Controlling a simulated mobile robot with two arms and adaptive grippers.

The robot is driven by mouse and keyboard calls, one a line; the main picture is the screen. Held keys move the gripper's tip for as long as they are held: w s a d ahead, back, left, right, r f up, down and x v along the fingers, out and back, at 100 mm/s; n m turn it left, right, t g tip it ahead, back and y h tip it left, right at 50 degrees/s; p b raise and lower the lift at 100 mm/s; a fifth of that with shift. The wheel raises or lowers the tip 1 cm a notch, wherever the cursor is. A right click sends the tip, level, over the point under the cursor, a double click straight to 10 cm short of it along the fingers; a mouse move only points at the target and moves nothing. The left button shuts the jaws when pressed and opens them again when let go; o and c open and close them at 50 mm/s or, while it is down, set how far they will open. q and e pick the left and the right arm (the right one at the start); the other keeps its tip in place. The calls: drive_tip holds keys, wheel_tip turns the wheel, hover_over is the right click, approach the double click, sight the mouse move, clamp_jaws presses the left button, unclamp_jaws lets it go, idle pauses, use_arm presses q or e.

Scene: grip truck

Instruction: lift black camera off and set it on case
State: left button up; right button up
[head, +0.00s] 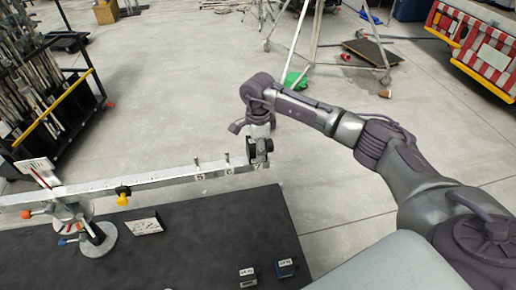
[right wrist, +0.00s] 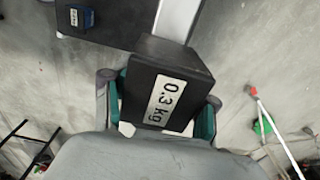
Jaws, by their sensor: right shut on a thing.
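A black block (right wrist: 150,92) with a white "0.3 kg" label sits between the teal fingers of my right gripper (right wrist: 160,107), which is shut on it. In the head view, my right gripper (head: 260,146) is at the right end of a long pale beam (head: 150,183), with the black block (head: 252,150) partly hidden by it. I cannot tell whether the block touches the beam. I see nothing that looks plainly like a camera or a case. My left gripper is not in view.
A dark table (head: 190,245) lies below the beam. It bears a round-based stand (head: 98,243), a white card (head: 145,226) and two small labelled blocks, one grey (head: 247,278) and one blue (head: 286,267). A rod rack (head: 50,100) stands left.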

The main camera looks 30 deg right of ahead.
drive_tip(key=shift+r+p, duration=0.5)
drive_tip(key=shift+r, duration=0.6)
drive_tip(key=shift+r+p, duration=1.25)
drive_tip(key=shift+r, duration=1.25)
drive_tip(key=shift+r+p, duration=1.35)
drive_tip(key=shift+r, duration=1.35)
wheel_tip(320, 180, up, 8)
